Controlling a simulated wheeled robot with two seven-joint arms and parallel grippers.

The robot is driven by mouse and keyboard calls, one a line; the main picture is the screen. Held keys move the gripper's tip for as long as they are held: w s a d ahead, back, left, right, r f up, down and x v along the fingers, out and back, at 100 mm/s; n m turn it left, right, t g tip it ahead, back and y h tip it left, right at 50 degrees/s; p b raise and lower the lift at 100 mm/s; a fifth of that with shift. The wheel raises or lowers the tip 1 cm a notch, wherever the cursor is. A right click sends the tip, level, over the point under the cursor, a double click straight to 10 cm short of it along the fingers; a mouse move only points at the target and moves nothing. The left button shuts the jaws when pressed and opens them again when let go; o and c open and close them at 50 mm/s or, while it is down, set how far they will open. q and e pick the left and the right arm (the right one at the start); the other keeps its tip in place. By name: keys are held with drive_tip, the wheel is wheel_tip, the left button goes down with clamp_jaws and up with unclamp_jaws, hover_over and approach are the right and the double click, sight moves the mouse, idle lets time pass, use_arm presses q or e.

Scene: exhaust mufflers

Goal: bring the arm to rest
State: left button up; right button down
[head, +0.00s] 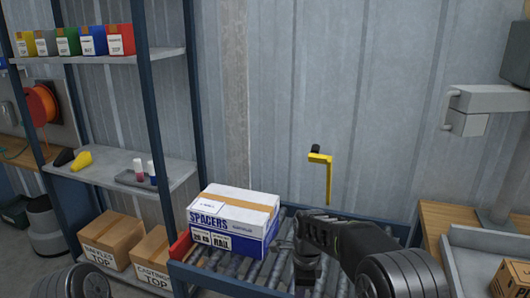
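My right arm (345,240) comes in from the lower right and reaches over the roller conveyor (272,268). Its gripper (307,272) points down over the rollers, to the right of a white and blue SPACERS box (240,203), and looks apart from it. The fingers are dark and too small to tell open from shut, and I see nothing clearly held. A rounded dark part of my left arm (78,283) shows at the bottom left edge. My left gripper is outside the view.
A shelf rack (150,100) with coloured bins stands at the left, with cardboard boxes (112,238) low down. A yellow bracket (320,165) rises behind the conveyor. A wooden bench (450,220) with a grey tray (470,240) is at the right.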

drive_tip(key=s+d+f+n+y, duration=0.1)
drive_tip(key=s+f+n, duration=0.3)
drive_tip(key=s+f, duration=0.45)
drive_tip(key=s+d+f+n+y, duration=0.1)
drive_tip(key=s+f+n, duration=0.35)
drive_tip(key=f, duration=0.65)
drive_tip(key=s+a+f+n, duration=0.1)
drive_tip(key=s+n, duration=0.3)
drive_tip(key=s, duration=0.5)
drive_tip(key=s+a+f+n+y, duration=0.1)
drive_tip(key=s+a+n, duration=0.2)
drive_tip(key=s, duration=0.6)
drive_tip(key=shift+s+f+n+t+y, duration=0.15)
drive_tip(key=shift+f+n+t+y, duration=0.2)
drive_tip(key=shift+n, duration=0.3)
